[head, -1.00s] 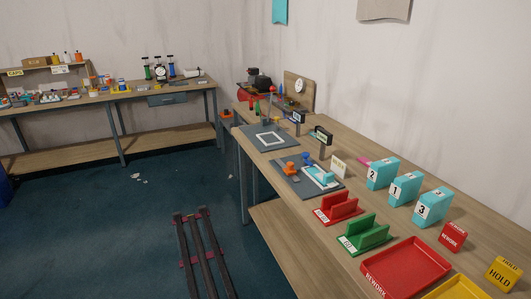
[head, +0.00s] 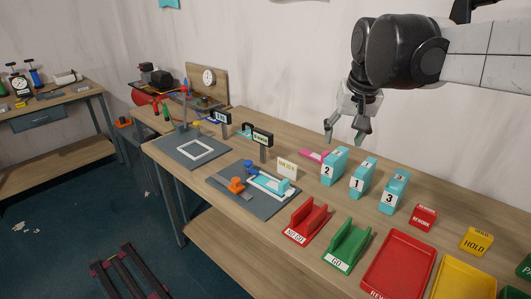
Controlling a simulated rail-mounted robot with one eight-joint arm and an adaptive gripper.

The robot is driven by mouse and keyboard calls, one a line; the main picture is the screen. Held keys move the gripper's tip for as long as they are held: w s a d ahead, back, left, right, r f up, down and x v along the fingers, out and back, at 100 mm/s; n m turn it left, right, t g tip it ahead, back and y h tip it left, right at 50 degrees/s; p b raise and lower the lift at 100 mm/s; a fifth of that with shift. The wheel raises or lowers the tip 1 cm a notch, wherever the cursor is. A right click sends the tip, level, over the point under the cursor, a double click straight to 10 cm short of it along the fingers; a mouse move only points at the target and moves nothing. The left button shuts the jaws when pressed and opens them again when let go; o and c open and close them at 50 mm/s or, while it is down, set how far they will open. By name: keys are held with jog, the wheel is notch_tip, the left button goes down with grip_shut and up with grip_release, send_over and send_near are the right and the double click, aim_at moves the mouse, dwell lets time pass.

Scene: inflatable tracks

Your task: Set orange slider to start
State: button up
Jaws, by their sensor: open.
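The orange slider (head: 237,186) is a small block with a knob on the dark grey plate (head: 249,207) on the workbench. A blue knob (head: 250,166) stands just behind it, and a light blue part (head: 272,184) lies on a white-framed area to its right. Start or end marks on the plate are too small to read. My gripper (head: 345,141) hangs at the upper right, above the back of the bench. It is open and empty, well apart from the slider, to its right and higher up in the picture.
Light blue numbered blocks (head: 363,180) stand below and right of my gripper. A red holder (head: 306,222) and a green holder (head: 346,247) stand right of the plate. A small sign (head: 287,168) and a dark display post (head: 262,143) stand behind it. Another grey plate (head: 192,151) lies farther left.

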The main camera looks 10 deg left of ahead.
jog(key=w+a+f+g, duration=0.1)
jog(key=w+a, duration=0.8)
jog(key=a, duration=0.1)
jog(key=n+g+h+p, duration=0.1)
jog(key=n+g, duration=0.1)
jog(key=g, duration=0.1)
send_over(236, 179)
notch_tip(236, 179, down, 17)
notch_tip(236, 179, down, 13)
jog(key=shift+f+p, duration=0.1)
jog(key=shift+p, duration=0.3)
grip_shut()
